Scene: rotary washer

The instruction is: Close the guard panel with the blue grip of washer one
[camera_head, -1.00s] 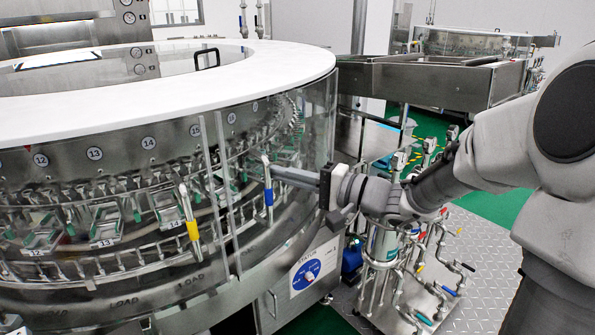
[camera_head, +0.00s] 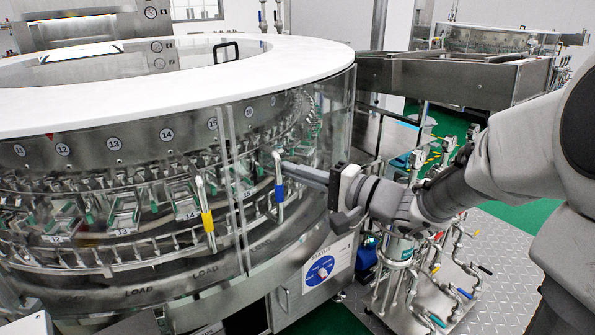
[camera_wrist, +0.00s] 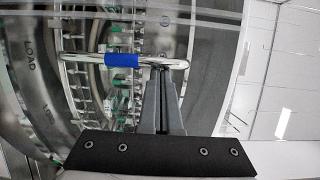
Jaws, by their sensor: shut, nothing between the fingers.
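Washer one is the large round machine with a white top ring (camera_head: 300,55) and clear guard panels. The guard panel with the blue grip (camera_head: 279,193) is the curved clear one at the right. Its upright metal handle bar also shows across the wrist view, with the blue sleeve (camera_wrist: 121,60). My gripper (camera_head: 287,168) is shut and empty, its fingertips at the upper part of the handle bar, above the blue sleeve. In the wrist view my fingers (camera_wrist: 160,72) reach the bar's right end, beside the blue sleeve; I cannot tell whether they touch it.
A yellow grip (camera_head: 208,221) on another panel is to the left, past the panel edges (camera_head: 233,180). A status dial (camera_head: 320,270) is below. A pipe stand with valves (camera_head: 400,260) is under my arm. A steel conveyor trough (camera_head: 450,75) runs behind.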

